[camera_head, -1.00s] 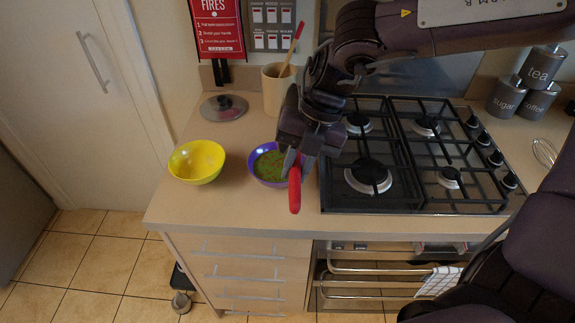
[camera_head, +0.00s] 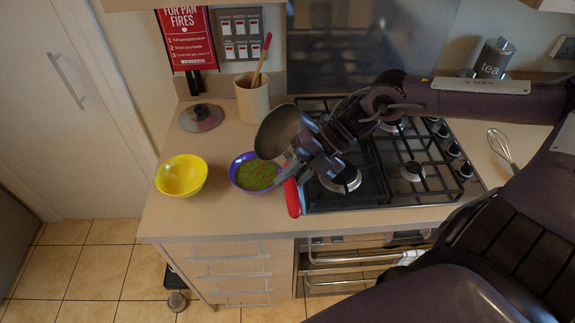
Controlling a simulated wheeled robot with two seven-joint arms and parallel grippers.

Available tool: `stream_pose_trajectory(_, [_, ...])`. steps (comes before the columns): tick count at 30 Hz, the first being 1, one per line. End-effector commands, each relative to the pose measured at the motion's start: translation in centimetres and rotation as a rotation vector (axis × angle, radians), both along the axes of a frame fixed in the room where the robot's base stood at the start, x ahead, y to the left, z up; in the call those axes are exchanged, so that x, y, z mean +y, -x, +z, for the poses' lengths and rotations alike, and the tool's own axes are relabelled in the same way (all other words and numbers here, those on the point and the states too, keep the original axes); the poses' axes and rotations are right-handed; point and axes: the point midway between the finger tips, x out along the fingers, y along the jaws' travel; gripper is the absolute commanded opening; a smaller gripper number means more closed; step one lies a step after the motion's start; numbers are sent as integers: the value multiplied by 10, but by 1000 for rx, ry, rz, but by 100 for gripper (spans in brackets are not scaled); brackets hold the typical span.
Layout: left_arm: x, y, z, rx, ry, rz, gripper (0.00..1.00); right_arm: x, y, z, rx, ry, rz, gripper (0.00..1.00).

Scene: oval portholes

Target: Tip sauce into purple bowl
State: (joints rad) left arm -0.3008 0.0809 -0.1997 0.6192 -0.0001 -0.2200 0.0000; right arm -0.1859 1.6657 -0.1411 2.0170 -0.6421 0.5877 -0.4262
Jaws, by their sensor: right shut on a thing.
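The purple bowl (camera_head: 236,179) stands on the counter and holds green sauce with red bits (camera_head: 258,175). My right gripper (camera_head: 292,172) is shut on a pan with a red handle (camera_head: 292,198), just right of the purple bowl. The pan's dark round body (camera_head: 277,132) is raised and tilted, above and behind the bowl's right side. I cannot tell whether sauce is left in the pan. My left gripper is not in view.
A yellow bowl (camera_head: 181,175) stands left of the purple bowl. A lid (camera_head: 201,117) and a utensil pot (camera_head: 252,100) are behind. The gas hob (camera_head: 380,165) lies to the right, with a whisk (camera_head: 501,146) beyond it. The counter's front left is clear.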

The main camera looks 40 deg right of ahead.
Motion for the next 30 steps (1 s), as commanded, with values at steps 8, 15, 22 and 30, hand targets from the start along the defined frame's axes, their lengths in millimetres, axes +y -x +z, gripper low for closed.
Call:
stream_pose_trajectory(8, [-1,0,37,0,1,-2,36,-6,2,3,-51,-122,-1,0])
stream_pose_trajectory(15, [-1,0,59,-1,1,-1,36,-15,6,3,-155,-371,-3,0])
stream_pose_trajectory(22, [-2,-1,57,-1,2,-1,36,-20,8,11,-252,-595,0,0])
stream_pose_trajectory(30, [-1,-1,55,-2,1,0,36,-23,9,17,-293,-692,3,0])
